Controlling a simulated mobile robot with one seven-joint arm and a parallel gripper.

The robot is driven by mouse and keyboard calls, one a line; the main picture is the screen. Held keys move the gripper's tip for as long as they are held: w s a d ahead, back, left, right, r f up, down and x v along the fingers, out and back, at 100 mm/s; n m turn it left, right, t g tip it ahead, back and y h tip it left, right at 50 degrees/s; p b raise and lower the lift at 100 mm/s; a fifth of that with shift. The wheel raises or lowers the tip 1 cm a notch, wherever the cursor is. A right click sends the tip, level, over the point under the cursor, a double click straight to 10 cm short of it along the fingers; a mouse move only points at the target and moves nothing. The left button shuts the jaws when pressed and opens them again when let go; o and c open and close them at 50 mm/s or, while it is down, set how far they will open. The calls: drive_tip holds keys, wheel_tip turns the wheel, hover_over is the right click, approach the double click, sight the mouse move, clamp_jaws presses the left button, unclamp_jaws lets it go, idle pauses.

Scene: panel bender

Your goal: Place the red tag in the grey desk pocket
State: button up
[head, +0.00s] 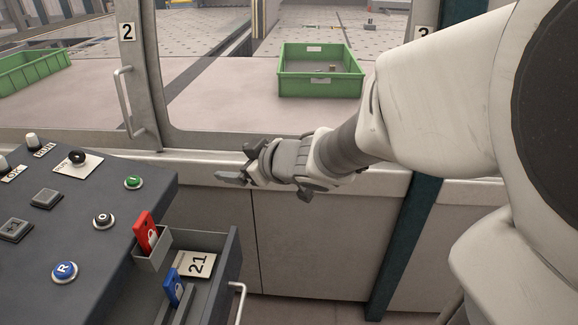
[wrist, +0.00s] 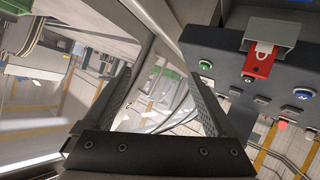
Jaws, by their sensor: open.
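The red tag (head: 146,230), with a white padlock mark, stands upright in the small grey desk pocket (head: 153,259) on the right side of the dark desk. In the wrist view the red tag (wrist: 262,60) sticks out of the grey pocket (wrist: 272,36) at upper right, seen upside down. Its lower end is hidden inside the pocket. My gripper (head: 240,163) is open and empty, above and to the right of the pocket, apart from the tag. In the wrist view nothing is held between my gripper's fingers (wrist: 159,76).
An open drawer (head: 233,255) beside the pocket holds a blue tag (head: 172,288) and a card marked 21 (head: 197,264). The desk (head: 85,220) carries several buttons and knobs. A window frame is behind my gripper; green crates (head: 320,85) stand beyond it.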

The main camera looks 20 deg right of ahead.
drive_tip(key=s+d+r+m+h, duration=0.5)
drive_tip(key=s+d+m+h, duration=0.15)
drive_tip(key=d, duration=0.35)
drive_tip(key=s+a+f+m+g, duration=0.1)
drive_tip(key=s+f+g, duration=0.1)
drive_tip(key=s, duration=0.5)
drive_tip(key=s+a+f+m+g, duration=0.1)
drive_tip(key=s+f+g, duration=0.1)
drive_tip(key=s, duration=0.6)
drive_tip(key=shift+s+a+g+y, duration=0.15)
drive_tip(key=shift+a+g+y, duration=0.2)
drive_tip(key=shift+g, duration=0.55)
drive_tip(key=shift+m, duration=0.25)
